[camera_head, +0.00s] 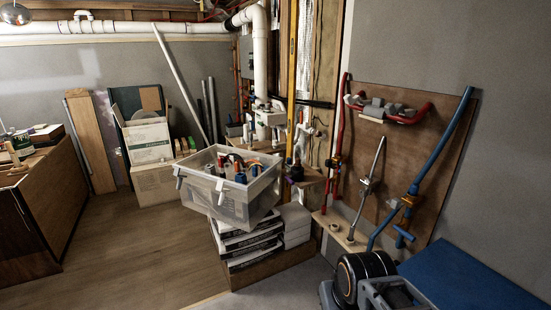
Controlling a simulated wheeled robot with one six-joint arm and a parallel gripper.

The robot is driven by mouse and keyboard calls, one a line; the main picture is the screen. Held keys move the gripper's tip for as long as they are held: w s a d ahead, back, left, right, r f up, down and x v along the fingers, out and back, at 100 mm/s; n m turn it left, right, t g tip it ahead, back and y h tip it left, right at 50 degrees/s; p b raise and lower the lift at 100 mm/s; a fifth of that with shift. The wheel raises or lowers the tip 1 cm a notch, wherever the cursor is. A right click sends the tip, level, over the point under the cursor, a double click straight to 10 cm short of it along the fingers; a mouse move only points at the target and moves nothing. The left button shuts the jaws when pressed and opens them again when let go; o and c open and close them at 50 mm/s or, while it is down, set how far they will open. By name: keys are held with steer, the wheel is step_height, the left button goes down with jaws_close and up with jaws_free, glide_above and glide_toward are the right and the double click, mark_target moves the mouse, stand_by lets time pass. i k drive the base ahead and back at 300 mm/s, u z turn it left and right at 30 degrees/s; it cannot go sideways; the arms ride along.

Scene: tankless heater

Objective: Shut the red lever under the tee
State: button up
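A brown board (372,181) on the right wall carries the pipework. A red pipe (337,146) runs down its left edge, with a small orange-brown fitting (333,162) partway down. A blue pipe (440,143) slants down on the right side, with an orange fitting (409,200) and a blue lever-like handle (404,236) low on it. A grey pipe (378,160) stands between them. Red bent ends flank a grey body (383,109) at the top. At this size I cannot tell which part is the tee's red lever or how it is turned.
A clear bin of tools (229,190) sits on stacked white boxes (252,238) left of the board. A blue surface (470,278) lies at lower right. A dark machine-like shape stands at the bottom, below the board. The wooden floor (125,245) at left is clear.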

mark_target(329, 180)
steer(key=i, duration=2.5)
steer(key=u, duration=0.75)
